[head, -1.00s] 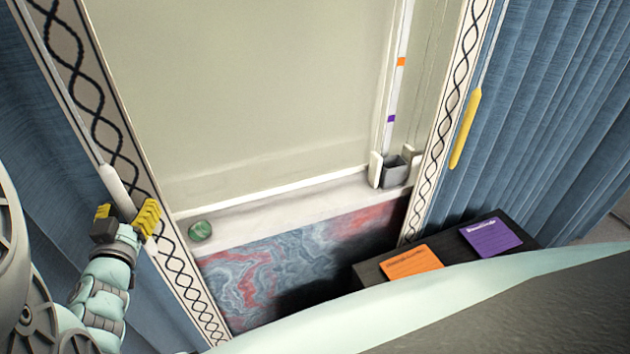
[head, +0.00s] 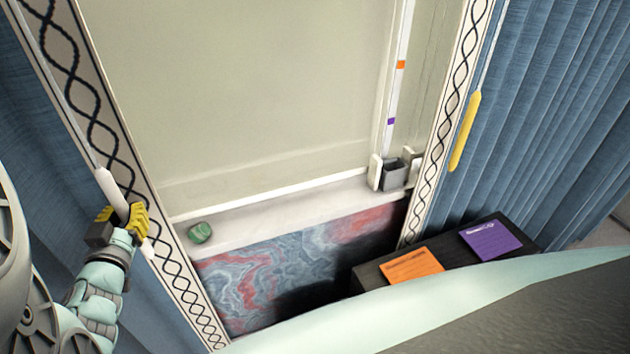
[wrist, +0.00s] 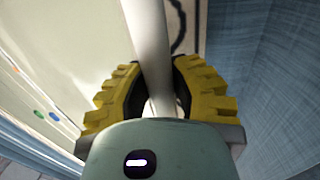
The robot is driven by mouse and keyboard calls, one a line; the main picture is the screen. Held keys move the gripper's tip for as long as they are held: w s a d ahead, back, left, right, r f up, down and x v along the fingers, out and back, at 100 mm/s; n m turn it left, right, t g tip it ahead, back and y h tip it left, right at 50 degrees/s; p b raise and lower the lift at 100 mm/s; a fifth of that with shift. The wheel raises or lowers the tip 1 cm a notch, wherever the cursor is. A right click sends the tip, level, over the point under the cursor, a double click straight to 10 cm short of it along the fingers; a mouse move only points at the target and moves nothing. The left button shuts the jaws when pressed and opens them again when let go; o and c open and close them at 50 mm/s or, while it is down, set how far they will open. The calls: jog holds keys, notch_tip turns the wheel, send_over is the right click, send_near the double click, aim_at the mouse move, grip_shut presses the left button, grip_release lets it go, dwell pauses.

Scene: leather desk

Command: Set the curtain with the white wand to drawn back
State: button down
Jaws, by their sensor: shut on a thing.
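The white wand (head: 112,191) hangs on a thin cord at the left side of the window in the head view. My gripper (head: 127,217) is shut on the wand, with yellow ridged fingers on either side of it. In the wrist view the wand (wrist: 148,45) runs between the fingers of my gripper (wrist: 160,95). The left blue curtain (head: 48,150) shows at the left edge of the head view, partly hidden by my arm. Blue cloth (wrist: 262,75) fills the right of the wrist view.
A yellow wand (head: 465,132) hangs before the right blue curtain (head: 560,110). A dark box (head: 365,275) bears an orange card (head: 412,265) and a purple card (head: 490,240). Patterned trim (head: 85,85) edges the window.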

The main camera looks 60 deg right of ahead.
send_near(90, 204)
jog(key=x, duration=0.4)
jog(key=shift+p, duration=0.35)
jog(key=c, duration=0.8)
grip_release()
jog(key=shift+a+r, duration=0.1)
jog(key=shift+a, duration=0.05)
jog(key=shift+r, duration=0.15)
notch_tip(90, 204, up, 10)
jog(key=shift+f, duration=0.15)
